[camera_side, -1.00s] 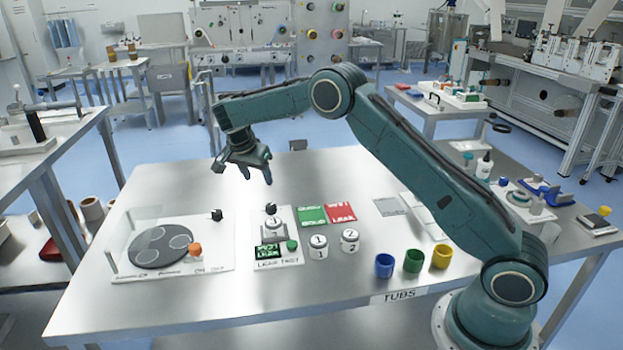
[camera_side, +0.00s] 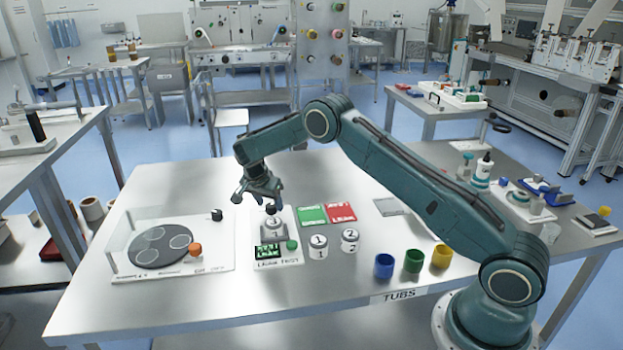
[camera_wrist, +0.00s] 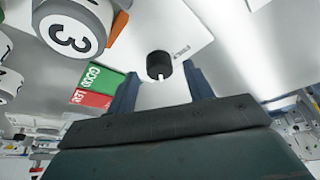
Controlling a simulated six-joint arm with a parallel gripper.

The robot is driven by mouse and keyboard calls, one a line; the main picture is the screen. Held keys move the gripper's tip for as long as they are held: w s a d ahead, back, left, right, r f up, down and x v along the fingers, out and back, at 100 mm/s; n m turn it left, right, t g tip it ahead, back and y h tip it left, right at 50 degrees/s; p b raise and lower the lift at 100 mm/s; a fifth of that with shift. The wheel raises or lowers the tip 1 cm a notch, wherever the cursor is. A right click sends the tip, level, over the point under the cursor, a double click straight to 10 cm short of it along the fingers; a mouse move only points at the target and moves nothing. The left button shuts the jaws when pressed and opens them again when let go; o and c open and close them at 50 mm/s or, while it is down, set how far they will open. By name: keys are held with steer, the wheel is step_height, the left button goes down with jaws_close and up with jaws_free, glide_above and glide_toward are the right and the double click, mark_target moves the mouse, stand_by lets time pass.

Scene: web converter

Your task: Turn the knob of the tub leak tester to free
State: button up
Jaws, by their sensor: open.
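The tub leak tester (camera_side: 292,262) is a white plate marked LEAK TEST, with a green display (camera_side: 270,250) and a green button (camera_side: 292,245). A white tub (camera_side: 274,230) sits on it; the wrist view shows a tub numbered 3 (camera_wrist: 72,30). The black knob (camera_side: 270,208) is at the tester's rear; it also shows in the wrist view (camera_wrist: 159,66) with a pale mark on it. My gripper (camera_side: 259,202) is open above the knob. In the wrist view its two fingers (camera_wrist: 160,78) appear either side of the knob; contact cannot be told.
A green GOOD card (camera_side: 311,214) and red LEAK card (camera_side: 342,212) lie right of the tester. Tubs 1 (camera_side: 318,246) and 2 (camera_side: 350,240) stand in front of them. A plate with a dark disc (camera_side: 160,247) is at left. Blue, green and yellow cups stand front right.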

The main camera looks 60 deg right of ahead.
steer(key=shift+d+f, duration=0.2)
steer(key=shift+f, duration=0.25)
steer(key=c, duration=1)
